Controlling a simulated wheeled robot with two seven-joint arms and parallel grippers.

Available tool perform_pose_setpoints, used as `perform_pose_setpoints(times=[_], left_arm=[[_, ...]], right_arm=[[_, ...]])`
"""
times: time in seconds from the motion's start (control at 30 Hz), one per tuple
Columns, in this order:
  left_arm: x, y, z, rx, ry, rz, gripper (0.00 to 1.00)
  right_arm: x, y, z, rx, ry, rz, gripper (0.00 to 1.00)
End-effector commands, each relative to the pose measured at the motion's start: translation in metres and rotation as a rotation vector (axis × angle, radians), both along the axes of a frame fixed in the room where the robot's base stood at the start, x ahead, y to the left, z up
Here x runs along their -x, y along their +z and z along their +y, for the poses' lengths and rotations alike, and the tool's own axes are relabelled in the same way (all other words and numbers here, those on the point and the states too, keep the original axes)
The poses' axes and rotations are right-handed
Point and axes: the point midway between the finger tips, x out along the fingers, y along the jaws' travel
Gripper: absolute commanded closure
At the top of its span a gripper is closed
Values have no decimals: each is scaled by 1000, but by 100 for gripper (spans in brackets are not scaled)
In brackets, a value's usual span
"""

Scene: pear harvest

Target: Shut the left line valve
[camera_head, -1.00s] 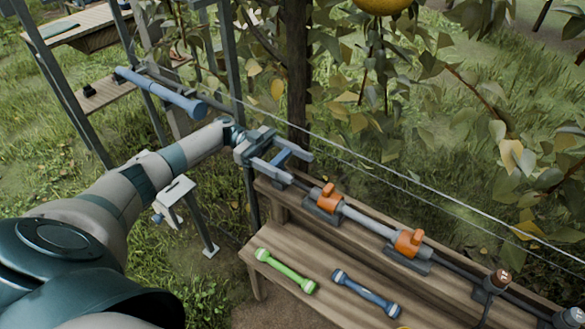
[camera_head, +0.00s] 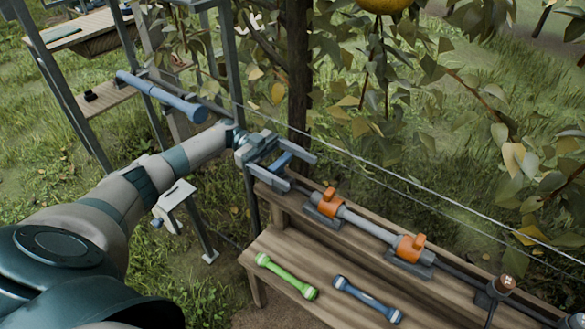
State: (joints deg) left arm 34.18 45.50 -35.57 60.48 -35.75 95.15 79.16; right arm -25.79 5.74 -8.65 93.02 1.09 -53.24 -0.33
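The left line valve (camera_head: 328,204) is orange with a raised orange handle. It sits on a grey pipe along the back of a wooden bench. A second orange valve (camera_head: 410,247) is further right on the same pipe. My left gripper (camera_head: 297,173) is just left of and behind the left valve, near the pipe's left end. Its two fingers are spread and apart from the orange handle. A short blue bar (camera_head: 281,162) shows between the fingers; I cannot tell whether it is gripped or what it belongs to. My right gripper is not in view.
The wooden bench (camera_head: 290,246) holds a green bar tool (camera_head: 287,277) and a blue bar tool (camera_head: 367,299). A brown-capped post (camera_head: 503,287) stands on the right. A wire crosses behind the pipe. A tree trunk and a hanging yellow pear (camera_head: 384,4) are behind.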

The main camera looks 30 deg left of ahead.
Motion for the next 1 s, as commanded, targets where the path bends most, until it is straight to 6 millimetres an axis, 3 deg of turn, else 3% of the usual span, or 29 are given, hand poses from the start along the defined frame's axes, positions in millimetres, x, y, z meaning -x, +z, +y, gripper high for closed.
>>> perform_pose_setpoints(times=[0.27,0.57,1.0], left_arm=[[0,5,0,-1,0,0,19],[0,40,0,-2,-2,-3,19],[3,85,-75,0,-4,-3,19]], right_arm=[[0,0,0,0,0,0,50],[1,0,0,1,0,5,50],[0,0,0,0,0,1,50]])
